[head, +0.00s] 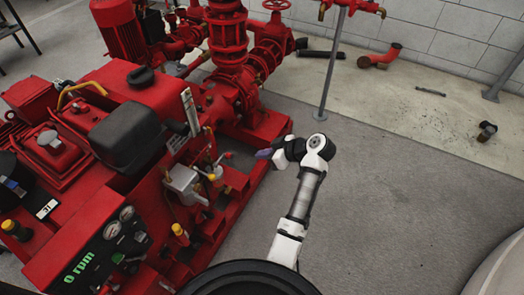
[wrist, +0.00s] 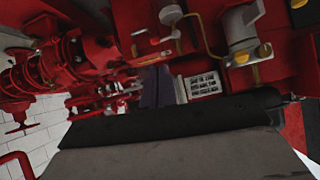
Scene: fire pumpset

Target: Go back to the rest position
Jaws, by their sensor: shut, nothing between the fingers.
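My arm (head: 305,195) reaches up from the bottom of the head view, white and black, and bends left at its top joint. My gripper (head: 265,153) is small there, with a purplish tip pointing at the red pumpset (head: 140,170). A gap of floor shows beside the arm, and I see no contact with the pumpset. In the wrist view the dark purplish fingers (wrist: 157,87) are shut and hold nothing that I can see. Behind them is the red machinery, tilted in the picture, with a white printed label (wrist: 201,85) close by.
Red pipes and a flanged valve column (head: 228,40) stand at the back. A thin grey post (head: 329,65) rises behind my arm. Loose pipe pieces (head: 380,57) lie by the block wall. The grey floor (head: 400,190) to the right of my arm is clear.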

